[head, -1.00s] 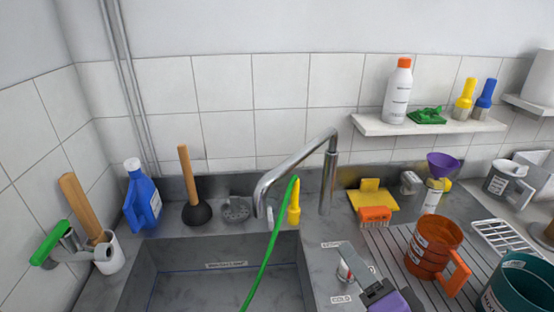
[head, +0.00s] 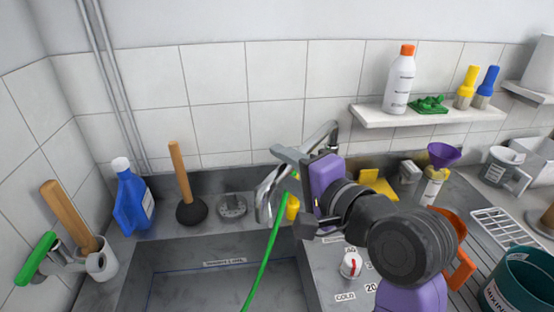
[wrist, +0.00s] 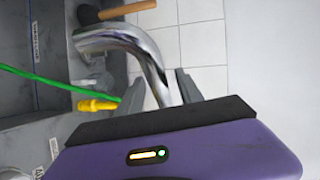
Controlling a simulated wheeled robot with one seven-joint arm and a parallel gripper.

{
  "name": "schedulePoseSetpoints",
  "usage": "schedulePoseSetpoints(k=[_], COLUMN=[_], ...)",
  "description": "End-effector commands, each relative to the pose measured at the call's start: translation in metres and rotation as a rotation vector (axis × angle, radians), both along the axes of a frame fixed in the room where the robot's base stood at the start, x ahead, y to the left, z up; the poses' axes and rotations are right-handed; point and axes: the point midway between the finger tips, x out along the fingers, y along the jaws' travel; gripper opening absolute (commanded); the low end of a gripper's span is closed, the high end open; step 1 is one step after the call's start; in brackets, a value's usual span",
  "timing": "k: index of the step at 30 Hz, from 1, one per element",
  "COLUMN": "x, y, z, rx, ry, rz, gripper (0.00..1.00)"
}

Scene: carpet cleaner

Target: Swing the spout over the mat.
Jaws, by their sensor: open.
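The chrome spout (head: 268,193) bends over the right part of the sink, its downturned end above the basin's rear right. My gripper (head: 290,188) is open at the spout, one finger above it and one below in the head view. In the wrist view the spout (wrist: 150,62) passes between the open fingers of my gripper (wrist: 160,88); I cannot tell whether they touch it. My purple gripper body hides part of the spout. I cannot make out a mat in either view.
A green hose (head: 268,245) hangs into the sink basin (head: 215,287). A red-marked tap knob (head: 351,265) is below my gripper. A plunger (head: 190,212) and blue bottle (head: 133,200) stand at the back left.

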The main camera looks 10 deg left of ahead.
Motion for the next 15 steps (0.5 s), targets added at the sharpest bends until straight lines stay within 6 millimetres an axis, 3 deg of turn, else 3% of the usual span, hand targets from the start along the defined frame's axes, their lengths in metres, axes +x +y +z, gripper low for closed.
schedulePoseSetpoints(k=[6, 15], x=[0.017, 0.020], y=[0.014, 0.017], z=[-0.004, -0.005], rx=[0.000, -0.001], ry=[0.000, -0.001], rz=[-0.001, -0.001], gripper=[0.43, 0.43])
